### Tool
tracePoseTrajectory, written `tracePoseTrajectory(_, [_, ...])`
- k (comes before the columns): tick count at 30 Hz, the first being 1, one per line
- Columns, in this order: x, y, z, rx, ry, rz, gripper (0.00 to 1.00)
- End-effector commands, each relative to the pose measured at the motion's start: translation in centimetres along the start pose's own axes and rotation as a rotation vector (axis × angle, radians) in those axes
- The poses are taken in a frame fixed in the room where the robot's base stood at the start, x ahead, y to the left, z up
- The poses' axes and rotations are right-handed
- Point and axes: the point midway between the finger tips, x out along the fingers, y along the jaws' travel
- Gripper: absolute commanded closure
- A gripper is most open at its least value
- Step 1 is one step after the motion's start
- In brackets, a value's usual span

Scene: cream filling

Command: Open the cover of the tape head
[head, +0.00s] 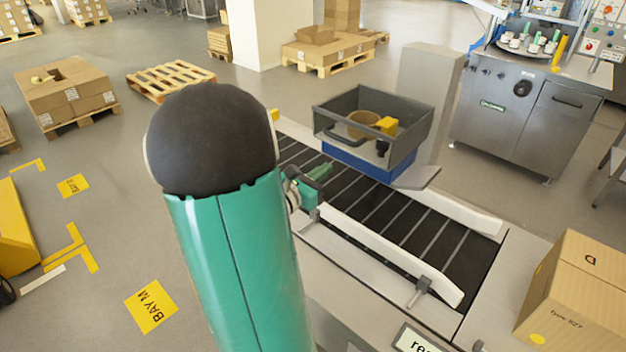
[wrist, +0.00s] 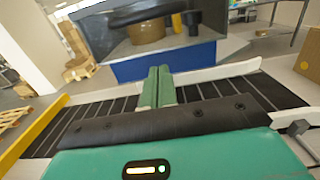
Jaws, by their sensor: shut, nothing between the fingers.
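The tape head stands over the conveyor, with a blue base (head: 368,160) and a grey, box-like cover (head: 405,128) above it. A tan tape roll (head: 362,124) and a yellow part (head: 386,125) show inside.
The dark conveyor (head: 425,238) with pale side rails (head: 390,255) runs under the tape head. A cardboard box (head: 578,295) stands at the right on the near end. A grey pillar (head: 428,85) and a steel cabinet (head: 515,115) stand behind. My arm hides part of the conveyor's left side.

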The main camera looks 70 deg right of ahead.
Motion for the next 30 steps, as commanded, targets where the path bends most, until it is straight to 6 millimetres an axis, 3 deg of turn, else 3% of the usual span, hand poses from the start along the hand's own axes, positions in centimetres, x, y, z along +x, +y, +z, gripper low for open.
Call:
tracePoseTrajectory(5, [3.5,-0.3,0.3,0.001,-0.002,-0.006,1.00])
tracePoseTrajectory(9, [3.8,-0.4,2.7,0.004,-0.002,-0.005,1.00])
tracePoseTrajectory(13, [4.0,-0.4,3.6,0.001,0.000,-0.004,1.00])
tracePoseTrajectory(30, [4.0,-0.2,4.2,0.001,0.008,-0.004,1.00])
